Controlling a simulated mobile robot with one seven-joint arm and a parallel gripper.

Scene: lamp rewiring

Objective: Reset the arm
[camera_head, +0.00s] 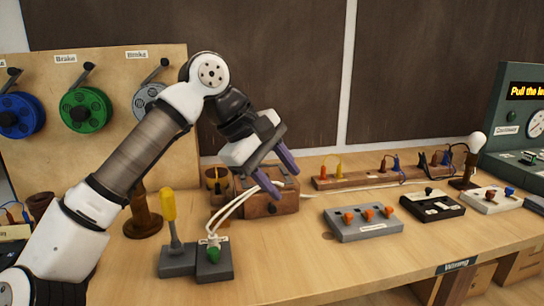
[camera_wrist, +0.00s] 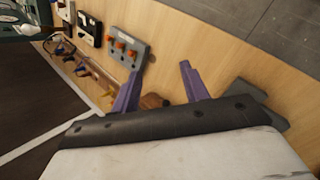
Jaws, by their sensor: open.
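My arm reaches in from the lower left in the head view. My gripper (camera_head: 270,175) is open and empty, with its two purple fingers pointing down to the right. It hangs above the workbench, in front of and over a wooden box (camera_head: 285,203). In the wrist view my gripper (camera_wrist: 158,90) shows its fingers spread apart, with bench top and a brown wooden piece between them. Nothing is held.
On the bench (camera_head: 320,280) stand a yellow-handled lever (camera_head: 169,215), a green-knobbed block (camera_head: 213,260) with white cables, a grey panel with orange knobs (camera_head: 362,224), a black switch box (camera_head: 432,206) and a bulb lamp (camera_head: 476,145). A spool board (camera_head: 110,130) stands at left.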

